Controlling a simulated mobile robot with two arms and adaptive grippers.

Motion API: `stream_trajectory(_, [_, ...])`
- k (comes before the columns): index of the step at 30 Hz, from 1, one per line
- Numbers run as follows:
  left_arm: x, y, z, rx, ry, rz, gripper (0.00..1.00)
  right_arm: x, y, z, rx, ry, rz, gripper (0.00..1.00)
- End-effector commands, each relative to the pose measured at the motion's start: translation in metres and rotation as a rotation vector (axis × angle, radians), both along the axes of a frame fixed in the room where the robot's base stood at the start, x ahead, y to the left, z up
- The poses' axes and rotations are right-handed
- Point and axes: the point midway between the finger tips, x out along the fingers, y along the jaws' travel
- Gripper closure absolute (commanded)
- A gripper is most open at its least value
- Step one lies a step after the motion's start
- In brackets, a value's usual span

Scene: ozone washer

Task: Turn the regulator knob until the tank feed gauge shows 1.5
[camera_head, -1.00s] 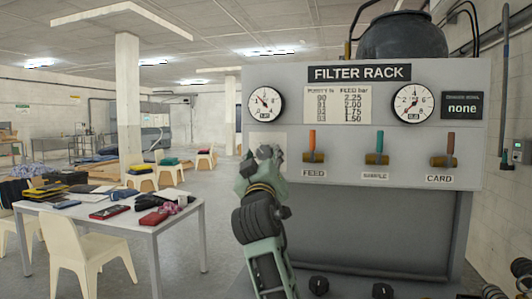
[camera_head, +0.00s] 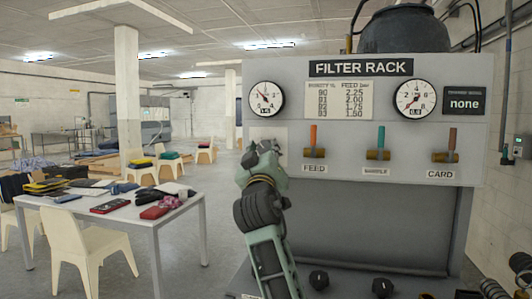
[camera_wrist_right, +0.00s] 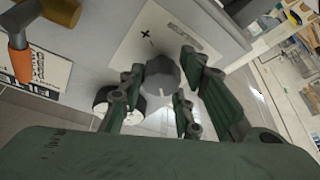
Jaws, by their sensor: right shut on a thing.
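The regulator knob (camera_wrist_right: 162,76) is grey and round with a pale line on its face. In the right wrist view it sits between the two fingers of my right gripper (camera_wrist_right: 158,98), which is shut on it. In the head view the right gripper (camera_head: 262,158) is at the lower left of the filter rack panel and hides the knob. The round dial at the panel's upper left (camera_head: 266,98) has a dark needle and a small readout that looks like 1.5, but it is too small to be sure. My left gripper is not in view.
A purity and feed chart (camera_head: 338,100) and a second dial (camera_head: 415,98) are to the right. Below them are the feed lever (camera_head: 314,141), sample lever (camera_head: 379,142) and card lever (camera_head: 448,145). A white table (camera_head: 130,222) with folded cloths stands left.

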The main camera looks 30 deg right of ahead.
Motion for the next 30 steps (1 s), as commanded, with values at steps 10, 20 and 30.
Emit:
stream_trajectory(10, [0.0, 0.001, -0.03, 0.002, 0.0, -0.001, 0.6, -0.001, 0.001, -0.001, 0.103, -0.128, 0.001, 0.95])
stream_trajectory(20, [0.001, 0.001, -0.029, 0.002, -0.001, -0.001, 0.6, -0.001, 0.0, 0.002, 0.114, -0.142, -0.002, 0.95])
stream_trajectory(30, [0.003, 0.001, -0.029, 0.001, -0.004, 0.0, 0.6, 0.0, 0.0, 0.001, 0.114, -0.139, 0.0, 0.55])
